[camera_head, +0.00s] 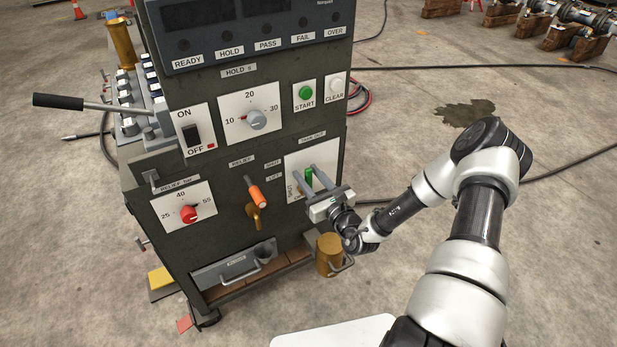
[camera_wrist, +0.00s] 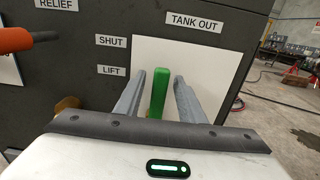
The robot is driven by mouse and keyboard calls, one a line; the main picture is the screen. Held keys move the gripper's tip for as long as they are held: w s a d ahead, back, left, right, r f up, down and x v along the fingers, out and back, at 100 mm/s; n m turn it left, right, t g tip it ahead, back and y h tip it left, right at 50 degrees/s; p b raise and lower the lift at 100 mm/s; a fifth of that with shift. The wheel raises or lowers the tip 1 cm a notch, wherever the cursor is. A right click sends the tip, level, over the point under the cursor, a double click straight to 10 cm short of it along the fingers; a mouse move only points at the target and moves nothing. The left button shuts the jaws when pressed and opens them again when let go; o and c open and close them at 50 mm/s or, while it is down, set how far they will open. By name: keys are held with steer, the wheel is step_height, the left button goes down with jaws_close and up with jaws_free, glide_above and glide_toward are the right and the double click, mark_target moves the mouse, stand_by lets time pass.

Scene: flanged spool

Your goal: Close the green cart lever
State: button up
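The green lever (camera_wrist: 158,92) stands upright on a white plate (camera_wrist: 205,58) under the TANK OUT label in the wrist view. In the head view the green lever (camera_head: 309,177) shows between my gripper's fingers at the cart's lower right front. My gripper (camera_wrist: 157,80) is open, with one finger on each side of the lever. A gap shows on both sides in the wrist view. The fingertips reach close to the plate; whether they touch it I cannot tell. The lower end of the lever is hidden behind my gripper's body.
The dark cart (camera_head: 235,170) carries an orange-handled relief lever (camera_head: 257,196) left of my gripper and a red dial (camera_head: 189,214). A brass can (camera_head: 328,255) hangs just below my gripper. Floor to the right is open, with cables (camera_head: 560,168).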

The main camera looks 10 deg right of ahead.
steer(key=shift+c, duration=0.2)
jaws_close()
